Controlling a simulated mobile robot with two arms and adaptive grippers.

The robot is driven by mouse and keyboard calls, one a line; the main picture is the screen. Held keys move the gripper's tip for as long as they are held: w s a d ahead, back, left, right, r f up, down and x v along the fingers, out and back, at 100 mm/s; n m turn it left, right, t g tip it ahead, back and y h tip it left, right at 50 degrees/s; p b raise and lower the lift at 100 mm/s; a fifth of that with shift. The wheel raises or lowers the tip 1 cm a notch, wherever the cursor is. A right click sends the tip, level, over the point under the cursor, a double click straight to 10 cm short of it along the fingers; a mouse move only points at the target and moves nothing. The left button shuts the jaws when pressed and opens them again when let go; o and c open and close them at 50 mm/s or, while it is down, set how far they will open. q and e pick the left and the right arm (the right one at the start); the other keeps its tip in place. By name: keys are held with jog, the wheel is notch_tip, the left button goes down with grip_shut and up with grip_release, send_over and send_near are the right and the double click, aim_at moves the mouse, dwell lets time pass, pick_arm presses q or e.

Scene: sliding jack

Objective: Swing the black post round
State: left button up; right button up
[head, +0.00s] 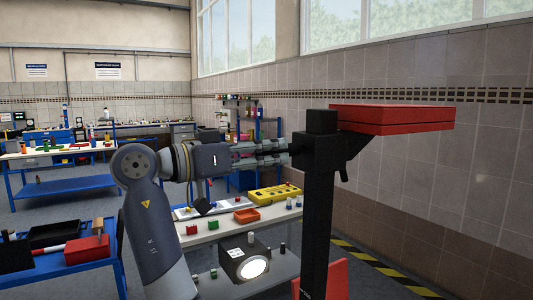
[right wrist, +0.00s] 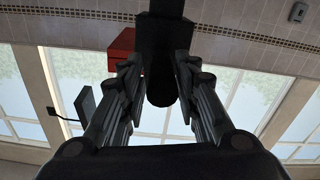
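The black post (head: 318,200) stands upright at the right of the head view. A red block (head: 392,118) sits on a black bracket at its top right. My right gripper (head: 288,152) reaches the post's upper left side from the left. The red block (right wrist: 123,52) shows behind the left finger. My left gripper is not in view.
Behind my right arm is a table (head: 225,231) with small coloured parts, an orange tray (head: 246,215) and a yellow box (head: 275,193). A blue bench with a red bin (head: 87,249) stands at the left. A tiled wall (head: 440,185) is behind the post.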

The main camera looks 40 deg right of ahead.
jog(key=shift+w, duration=0.1)
jog(key=v, duration=1.2)
jog(key=shift+f, duration=0.1)
